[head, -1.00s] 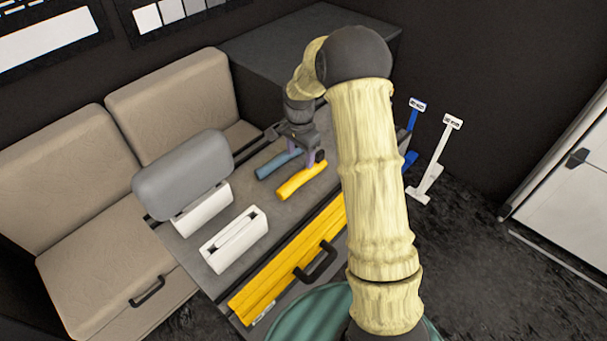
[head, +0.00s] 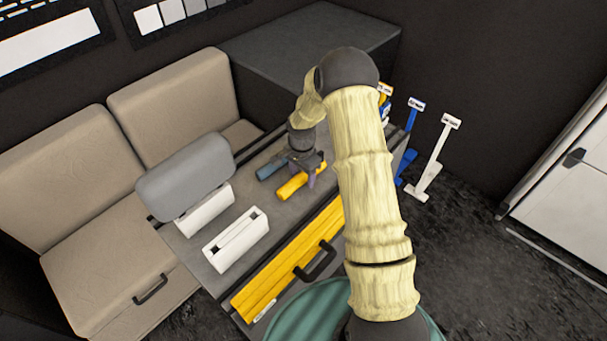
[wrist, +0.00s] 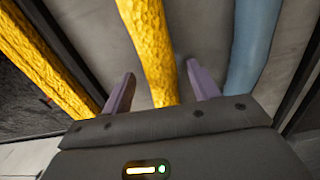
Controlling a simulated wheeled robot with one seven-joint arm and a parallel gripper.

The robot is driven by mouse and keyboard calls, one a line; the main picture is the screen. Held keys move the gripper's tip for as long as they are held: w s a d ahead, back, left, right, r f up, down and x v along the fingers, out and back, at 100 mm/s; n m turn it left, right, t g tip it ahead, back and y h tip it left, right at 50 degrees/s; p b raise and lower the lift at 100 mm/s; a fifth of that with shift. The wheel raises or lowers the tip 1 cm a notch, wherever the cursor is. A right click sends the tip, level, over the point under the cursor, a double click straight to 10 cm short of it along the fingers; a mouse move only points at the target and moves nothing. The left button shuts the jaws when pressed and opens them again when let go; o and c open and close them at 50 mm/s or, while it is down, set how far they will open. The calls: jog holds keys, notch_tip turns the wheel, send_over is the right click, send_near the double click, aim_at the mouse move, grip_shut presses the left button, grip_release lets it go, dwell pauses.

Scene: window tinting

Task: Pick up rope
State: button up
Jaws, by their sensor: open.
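Two short rope-like pieces lie side by side on the grey bench top: a yellow one (head: 290,189) and a blue one (head: 269,171). I cannot tell which of them is the rope. My gripper (head: 309,175) is over the right end of the yellow piece, pointing down. In the wrist view, my gripper (wrist: 158,92) is open, with its two purple fingers apart. The yellow piece (wrist: 150,45) runs between the fingers, and its near end is hidden behind the gripper body. The blue piece (wrist: 253,45) lies to the right, outside the right finger.
Two white slotted holders (head: 236,241) and a grey rounded pad (head: 185,177) stand on the left of the bench. A long yellow ribbed strip (head: 285,264) and a black handle (head: 316,262) are at the front. Blue and white T-shaped stands (head: 437,160) are at the right.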

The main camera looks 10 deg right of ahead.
aim_at(302, 175)
jog(key=shift+f, duration=0.35)
jog(key=c, duration=1.1)
jog(key=shift+r, duration=0.1)
notch_tip(302, 175, up, 10)
jog(key=shift+f+b, duration=0.1)
jog(key=shift+b, duration=1.05)
